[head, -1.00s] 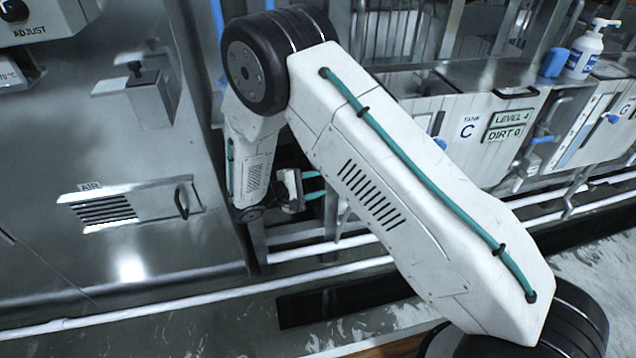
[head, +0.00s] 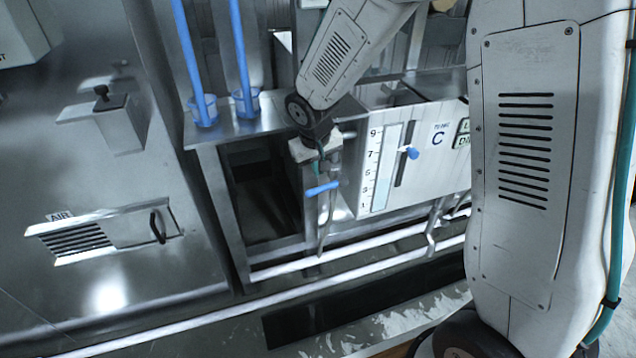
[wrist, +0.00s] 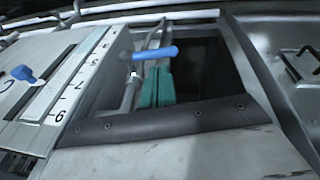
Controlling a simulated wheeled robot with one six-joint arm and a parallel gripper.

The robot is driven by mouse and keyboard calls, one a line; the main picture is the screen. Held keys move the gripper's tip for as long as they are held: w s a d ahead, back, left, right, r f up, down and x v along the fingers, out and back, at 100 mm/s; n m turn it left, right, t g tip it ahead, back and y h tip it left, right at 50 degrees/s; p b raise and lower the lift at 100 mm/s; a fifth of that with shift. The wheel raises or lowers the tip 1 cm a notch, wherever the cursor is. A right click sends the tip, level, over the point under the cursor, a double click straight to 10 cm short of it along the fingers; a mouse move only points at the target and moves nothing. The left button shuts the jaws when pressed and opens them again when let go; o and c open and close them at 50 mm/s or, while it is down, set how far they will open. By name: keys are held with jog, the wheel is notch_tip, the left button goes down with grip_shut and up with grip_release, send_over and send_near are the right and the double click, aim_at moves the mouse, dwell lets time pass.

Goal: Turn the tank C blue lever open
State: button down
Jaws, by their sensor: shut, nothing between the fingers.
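The tank C (head: 440,170) panel is pale, with a printed C and a numbered level scale. A blue lever (head: 322,188) sits on a metal pipe just left of that panel, its handle lying roughly crosswise to the pipe. My gripper (head: 319,168) points down just above the lever, apparently apart from it; the wrist housing partly hides the fingers. In the wrist view the teal fingers of my gripper (wrist: 156,85) are together and empty, with the blue lever (wrist: 154,53) just beyond their tips.
A blue knob (head: 411,153) sits on the slotted gauge of tank C. Two blue rods stand in cups (head: 203,110) on the metal ledge to the left. An open dark recess (head: 262,195) lies below the ledge. White pipes (head: 350,257) run low along the front.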

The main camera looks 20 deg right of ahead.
notch_tip(320, 180, up, 3)
jog(key=m+t, duration=0.1)
jog(key=y, duration=0.1)
send_near(317, 188)
jog(key=shift+t, duration=0.3)
jog(key=x, duration=0.6)
jog(key=shift+d+f, duration=0.1)
jog(key=shift+f, duration=0.3)
jog(key=shift+f, duration=0.1)
